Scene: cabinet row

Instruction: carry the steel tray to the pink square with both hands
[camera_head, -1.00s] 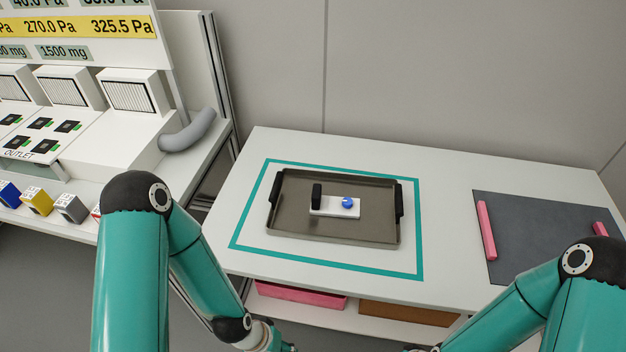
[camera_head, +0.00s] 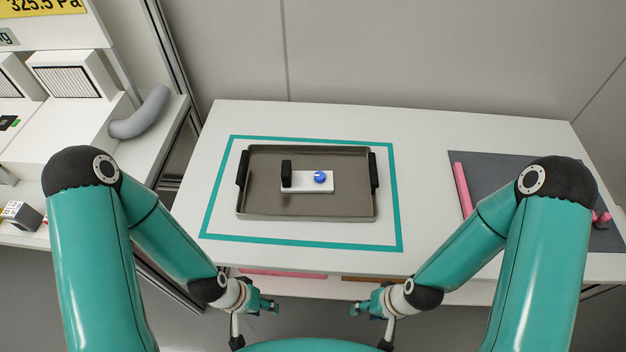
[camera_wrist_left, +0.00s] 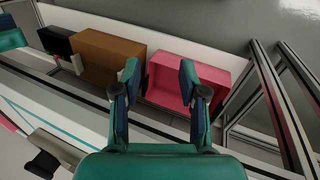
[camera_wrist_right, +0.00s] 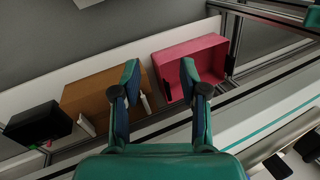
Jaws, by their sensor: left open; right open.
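The steel tray (camera_head: 300,207) lies flat on the white table inside a teal square outline, with a black handle at each short side. A white block with a black upright piece (camera_head: 286,173) and a blue ball (camera_head: 320,177) sits on it. I see no pink square outline; two pink bars (camera_head: 462,188) lie on a dark grey mat (camera_head: 490,168) at the right, partly hidden by my right arm. My left gripper (camera_head: 268,304) and right gripper (camera_head: 362,304) are open and empty, in front of the table's near edge, apart from the tray. Both wrist views show spread fingers.
Under the table a shelf holds a pink bin (camera_wrist_left: 190,78), a brown box (camera_wrist_left: 103,55) and a black box (camera_wrist_right: 40,125). A white bench with a grey pipe (camera_head: 140,115) stands at the left. The tabletop between outline and mat is clear.

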